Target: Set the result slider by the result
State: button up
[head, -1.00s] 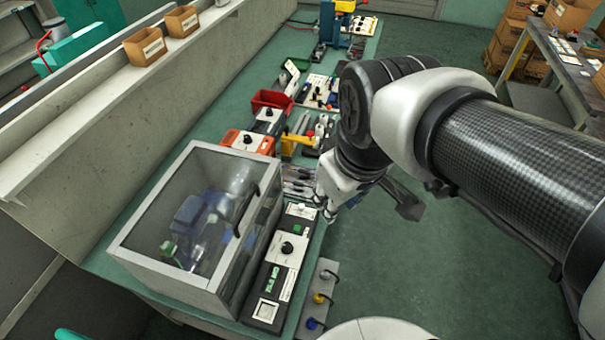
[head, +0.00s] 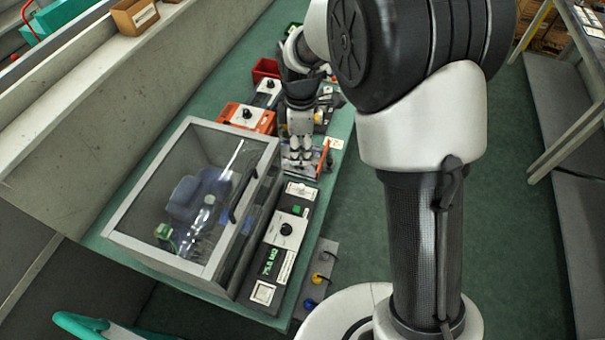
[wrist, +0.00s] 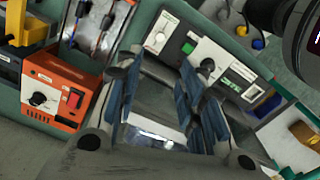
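The black tester (head: 275,255) stands along the right side of the clear-lidded box. It has a round black knob (head: 287,229), a green-lit display (head: 271,260) that seems to read about 75 MΩ, a green button (head: 297,210), and a pale plate with a red mark (head: 300,190) at its far end. The plate also shows in the wrist view (wrist: 162,31); I cannot tell surely whether it is the result slider or where it is set. My gripper (head: 299,146) hangs beyond the tester's far end. In the wrist view its blue-padded fingers (wrist: 160,100) are apart, with nothing held.
The clear-lidded box (head: 195,200) holds a blue pump and stands left of the tester. An orange device (head: 247,118) and a red bin (head: 265,70) lie farther back. A grey strip with coloured plugs (head: 318,278) is at the right bench edge. My arm covers the right side.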

aim_at(301, 186)
notch_tip(301, 186, down, 16)
jog(key=b, duration=0.4)
jog(key=shift+r, duration=0.1)
jog(key=shift+c, duration=0.6)
grip_shut()
